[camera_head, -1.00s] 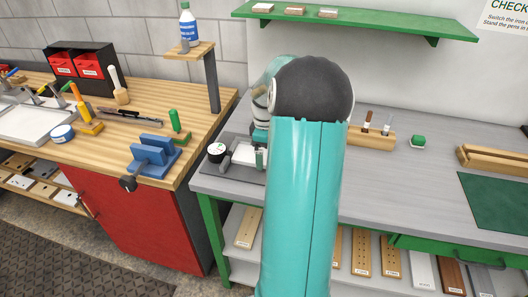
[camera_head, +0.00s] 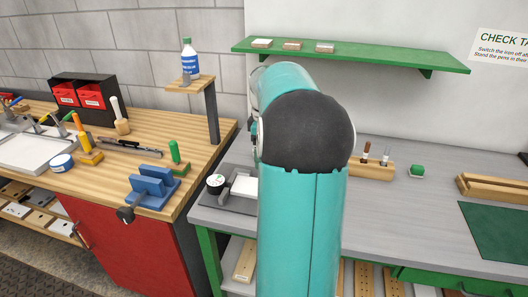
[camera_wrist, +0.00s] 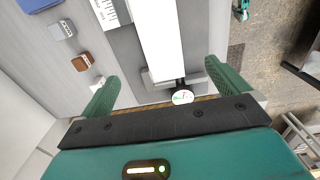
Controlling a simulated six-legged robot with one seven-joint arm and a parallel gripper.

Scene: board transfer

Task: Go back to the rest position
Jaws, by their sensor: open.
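My gripper (camera_wrist: 163,70) shows in the wrist view with its two green fingers wide apart and nothing gripped between them. A long white strip (camera_wrist: 163,40) lies beyond the fingers, apart from them. At its near end are a grey holder and a round white dial (camera_wrist: 182,97) with red and green marks. In the head view, a round white-topped dial (camera_head: 216,181) and a white piece (camera_head: 245,188) sit on a dark grey fixture (camera_head: 226,203) at the grey bench's left end. My arm covers part of this fixture and hides my gripper there.
A green shelf (camera_head: 380,57) with small blocks hangs above the grey bench (camera_head: 400,220). A wooden pen stand (camera_head: 372,172) and a green block (camera_head: 417,170) are right of my arm. A bottle (camera_head: 190,60) stands on a raised post at left, above a blue vise (camera_head: 153,187).

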